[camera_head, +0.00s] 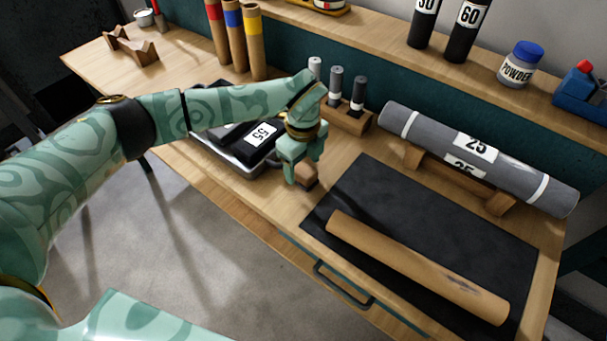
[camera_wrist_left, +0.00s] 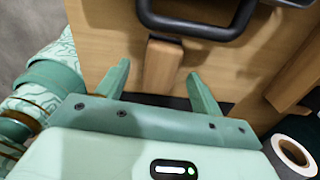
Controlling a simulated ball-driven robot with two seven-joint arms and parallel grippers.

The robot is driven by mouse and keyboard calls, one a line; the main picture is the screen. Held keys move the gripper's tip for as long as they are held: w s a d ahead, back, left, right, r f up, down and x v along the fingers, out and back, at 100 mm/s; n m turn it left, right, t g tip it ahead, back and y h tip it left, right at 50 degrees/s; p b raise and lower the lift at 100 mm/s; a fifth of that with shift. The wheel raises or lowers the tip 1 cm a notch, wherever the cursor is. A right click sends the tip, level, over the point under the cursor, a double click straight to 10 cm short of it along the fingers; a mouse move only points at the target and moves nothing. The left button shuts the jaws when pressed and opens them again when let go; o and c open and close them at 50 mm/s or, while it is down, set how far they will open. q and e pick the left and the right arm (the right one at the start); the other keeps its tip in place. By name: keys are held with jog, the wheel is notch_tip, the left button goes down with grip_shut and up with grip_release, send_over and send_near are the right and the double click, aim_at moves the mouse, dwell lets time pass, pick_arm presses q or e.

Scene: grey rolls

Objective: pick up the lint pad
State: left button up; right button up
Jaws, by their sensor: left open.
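The lint pad appears to be the small wooden block (camera_head: 306,171) on the bench, between the tray and the black mat. In the left wrist view the block (camera_wrist_left: 162,66) stands between the two fingers, with a gap on each side. Its underside is hidden. My left gripper (camera_head: 303,178) points down over it and partly covers it in the head view. In the wrist view the left gripper (camera_wrist_left: 158,85) is open, its fingers apart and nothing clamped. My right gripper is not in view.
A wooden holder (camera_head: 347,119) with small cylinders stands behind. The black mat (camera_head: 350,190) bears a brown roll (camera_head: 415,265). A grey roll (camera_head: 400,123) rests behind.

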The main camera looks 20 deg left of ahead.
pick_arm(q)
notch_tip(320, 180, down, 3)
jog(key=shift+r, duration=0.3)
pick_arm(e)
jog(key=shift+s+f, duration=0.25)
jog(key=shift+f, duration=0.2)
pick_arm(q)
jog(key=c, duration=1.1)
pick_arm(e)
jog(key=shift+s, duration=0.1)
pick_arm(q)
jog(key=shift+r, duration=0.1)
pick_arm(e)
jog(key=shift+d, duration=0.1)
